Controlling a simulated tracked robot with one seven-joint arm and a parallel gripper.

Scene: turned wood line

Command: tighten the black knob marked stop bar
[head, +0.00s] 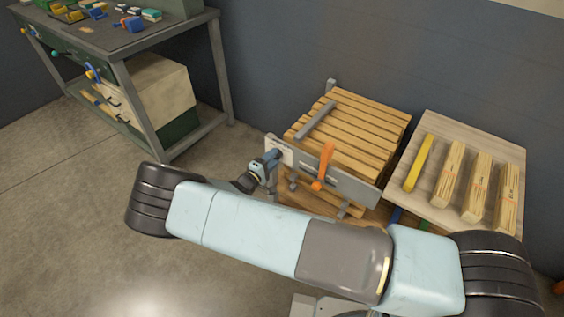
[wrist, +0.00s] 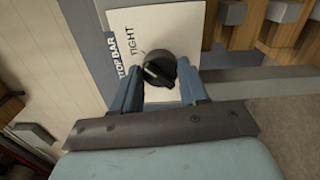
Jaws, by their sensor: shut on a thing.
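The black knob (wrist: 159,68) sits on a white label plate (wrist: 165,22) in the wrist view. A pale pointer line shows on the knob's face. In the head view my gripper (head: 272,158) is at the left end of the grey rail on the slatted wooden stand, in front of the white plate (head: 279,150). The knob itself is hidden there.
An orange lever (head: 324,166) stands on the rail just right of my gripper. A pale board (head: 434,132) with a yellow bar and several wood bundles lies further right. A workbench (head: 130,40) stands at the upper left; the floor between is clear.

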